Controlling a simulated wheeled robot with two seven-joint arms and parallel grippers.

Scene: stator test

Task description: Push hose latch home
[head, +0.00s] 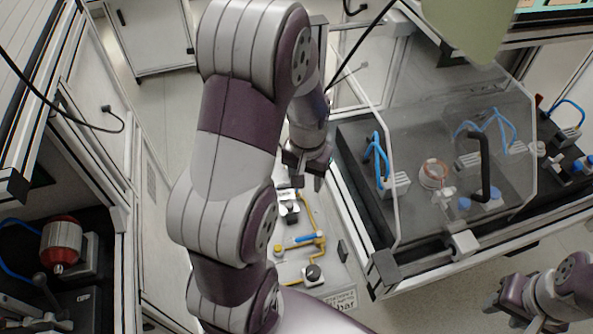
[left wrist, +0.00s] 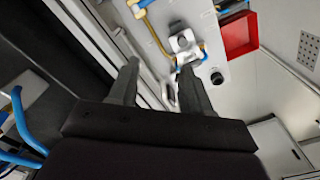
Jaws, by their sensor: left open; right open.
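My left gripper (head: 307,178) is above the panel's far end, near the fitting. In the left wrist view its fingers (left wrist: 160,80) are apart with nothing held; the fitting lies beyond the right fingertip. My right gripper (head: 492,298) is at lower right, away from the panel, empty.
A clear-walled test enclosure (head: 385,262) with blue hoses (head: 377,160) and a black handle (head: 485,167) stands right of the panel. A bench with a red motor-like part (head: 62,240) is at left. A red bin (left wrist: 238,35) shows in the left wrist view.

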